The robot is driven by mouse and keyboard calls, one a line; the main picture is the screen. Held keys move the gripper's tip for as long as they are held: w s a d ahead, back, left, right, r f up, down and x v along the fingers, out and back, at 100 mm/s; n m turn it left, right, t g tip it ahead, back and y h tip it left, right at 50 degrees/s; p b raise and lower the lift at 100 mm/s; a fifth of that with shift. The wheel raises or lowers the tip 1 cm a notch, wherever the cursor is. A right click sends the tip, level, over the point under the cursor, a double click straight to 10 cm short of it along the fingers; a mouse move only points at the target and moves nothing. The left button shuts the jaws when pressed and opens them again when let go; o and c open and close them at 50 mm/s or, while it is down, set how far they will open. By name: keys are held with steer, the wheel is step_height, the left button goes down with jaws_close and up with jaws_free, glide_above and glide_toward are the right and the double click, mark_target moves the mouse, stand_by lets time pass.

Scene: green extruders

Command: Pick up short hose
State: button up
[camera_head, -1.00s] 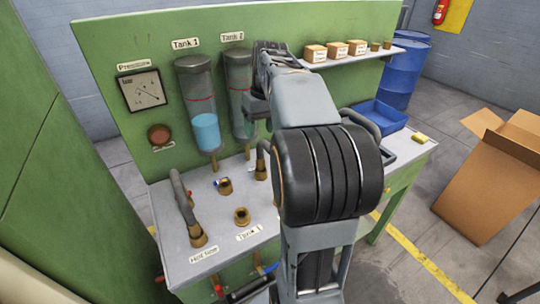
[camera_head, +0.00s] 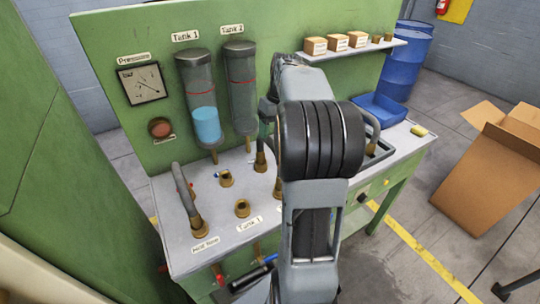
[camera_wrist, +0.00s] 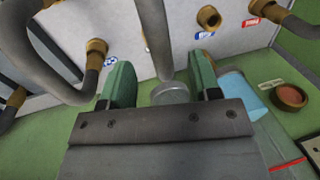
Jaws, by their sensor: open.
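In the wrist view my gripper (camera_wrist: 160,62) is open, its two green fingers apart. A grey hose (camera_wrist: 152,25) runs down from the top edge into the gap between the fingers; I cannot tell whether it touches them. A curved grey hose (camera_wrist: 30,55) with a brass end (camera_wrist: 94,52) is left of the fingers. In the head view a grey hose (camera_head: 182,187) stands at the left of the worktop in a brass fitting. Another hose (camera_head: 261,138) stands partly behind my arm. My gripper is mostly hidden there. I cannot tell which hose is the short one.
Brass ports (camera_head: 242,208) stand on the grey worktop (camera_head: 213,226). Tank 1 (camera_head: 202,95) and Tank 2 (camera_head: 241,85) hang on the green panel (camera_head: 110,55) close behind.

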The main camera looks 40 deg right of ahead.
mark_target(271, 139)
steer(key=shift+a+f+p, duration=0.2)
steer(key=shift+a+f, duration=0.05)
steer(key=shift+f, duration=1)
steer(key=shift+a+f+p, duration=0.15)
steer(key=shift+a+f, duration=0.1)
steer(key=shift+f, duration=0.95)
jaws_close()
